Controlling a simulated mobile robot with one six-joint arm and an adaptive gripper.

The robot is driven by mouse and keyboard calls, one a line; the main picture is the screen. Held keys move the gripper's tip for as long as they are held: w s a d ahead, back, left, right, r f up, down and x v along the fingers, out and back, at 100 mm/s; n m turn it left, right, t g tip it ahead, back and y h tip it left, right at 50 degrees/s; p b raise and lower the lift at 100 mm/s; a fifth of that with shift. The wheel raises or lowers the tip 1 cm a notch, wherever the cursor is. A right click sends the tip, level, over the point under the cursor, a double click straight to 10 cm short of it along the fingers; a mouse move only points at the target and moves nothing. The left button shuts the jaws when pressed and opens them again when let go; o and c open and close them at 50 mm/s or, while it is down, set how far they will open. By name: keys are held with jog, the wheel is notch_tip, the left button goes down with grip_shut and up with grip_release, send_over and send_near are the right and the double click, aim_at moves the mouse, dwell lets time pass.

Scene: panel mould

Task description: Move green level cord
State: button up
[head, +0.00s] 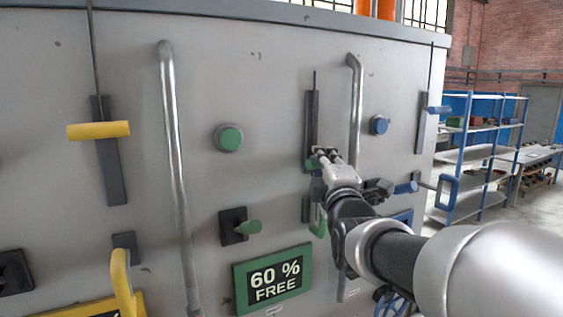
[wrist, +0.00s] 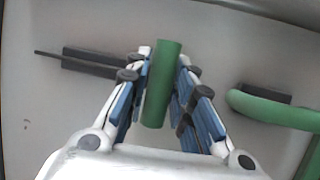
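The green level-cord handle is a short green cylinder (head: 311,164) at the lower end of a dark vertical slot plate (head: 311,118) on the grey panel. A thin dark cord (head: 315,79) rises from the plate's top. In the wrist view the green cylinder (wrist: 163,88) lies between my fingers, with the dark plate (wrist: 95,62) to the left. My gripper (head: 324,157) is at the handle; in the wrist view its fingers (wrist: 163,70) appear to touch both sides of it. My gripper hides part of the handle and the lower plate in the head view.
A green pull handle (wrist: 278,112) is close to the right in the wrist view. Vertical metal bars (head: 356,100) and (head: 172,160) the second bar stand out from the panel. A green button (head: 231,138), green lever (head: 249,227) and blue lever (head: 406,188) are nearby.

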grip_shut()
jog(key=shift+r, duration=0.1)
notch_tip(320, 180, up, 11)
jog(key=shift+s+f+p, duration=0.1)
jog(key=shift+p, duration=0.6)
jog(key=shift+o, duration=1.6)
grip_release()
jog(key=shift+o, duration=1)
jog(key=shift+f, duration=0.1)
jog(key=shift+f, duration=0.1)
